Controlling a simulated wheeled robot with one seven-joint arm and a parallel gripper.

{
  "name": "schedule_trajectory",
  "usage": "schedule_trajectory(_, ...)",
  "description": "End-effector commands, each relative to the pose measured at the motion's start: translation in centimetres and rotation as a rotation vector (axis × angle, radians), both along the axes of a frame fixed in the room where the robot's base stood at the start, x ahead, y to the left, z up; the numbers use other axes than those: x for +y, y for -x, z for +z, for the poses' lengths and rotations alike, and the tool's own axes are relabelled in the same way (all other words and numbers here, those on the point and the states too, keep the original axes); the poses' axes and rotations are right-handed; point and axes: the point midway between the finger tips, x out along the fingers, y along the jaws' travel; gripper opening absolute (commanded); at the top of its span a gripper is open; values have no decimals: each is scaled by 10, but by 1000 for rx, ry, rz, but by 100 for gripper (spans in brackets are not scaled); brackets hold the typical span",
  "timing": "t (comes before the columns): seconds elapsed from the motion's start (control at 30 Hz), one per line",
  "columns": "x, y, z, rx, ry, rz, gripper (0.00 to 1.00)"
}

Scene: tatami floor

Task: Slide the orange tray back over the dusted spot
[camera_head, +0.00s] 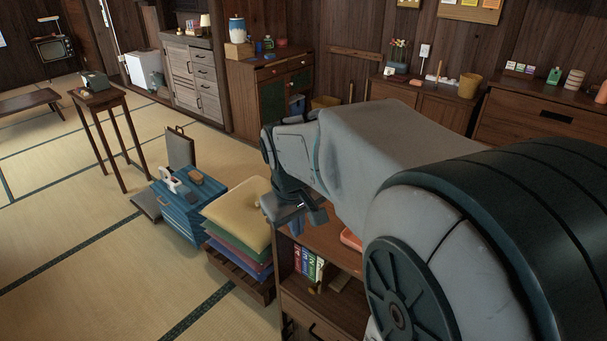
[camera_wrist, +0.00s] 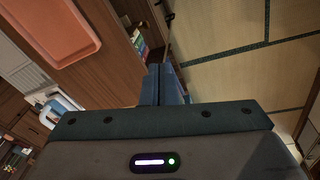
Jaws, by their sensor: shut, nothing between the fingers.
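The orange tray (camera_wrist: 62,28) lies flat on the brown wooden cabinet top (camera_wrist: 98,78), at the upper left of the wrist view. In the head view only a small edge of the tray (camera_head: 350,239) shows; my arm hides the rest. My gripper (camera_wrist: 161,84) is shut and empty, with its fingers together near the cabinet's edge, apart from the tray. In the head view my gripper (camera_head: 316,214) is over the cabinet's far left corner. I cannot make out the dusted spot in either view.
Stacked cushions (camera_head: 238,215) stand beside the cabinet on the left. A blue striped box (camera_head: 178,205) with a brush and other items on top is beyond them. Several books (camera_head: 307,262) stand on the cabinet's open shelf. Tatami floor (camera_head: 70,240) at the left is clear.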

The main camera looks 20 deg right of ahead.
Motion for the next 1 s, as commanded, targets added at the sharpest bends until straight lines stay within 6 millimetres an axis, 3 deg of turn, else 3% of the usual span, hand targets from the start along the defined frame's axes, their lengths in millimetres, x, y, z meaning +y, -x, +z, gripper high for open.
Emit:
schedule_trajectory(0.03, -14, -19, 1, 28, 9, 19, 0)
schedule_trajectory(0.2, -57, -74, -4, 96, 20, 116, 0)
schedule_trajectory(0.5, -148, -145, -34, 159, -39, 261, 0)
schedule_trajectory(0.73, -194, -164, -52, 160, -80, 312, 0)
schedule_trajectory(1.0, -203, -166, -74, 162, -90, 323, 0)
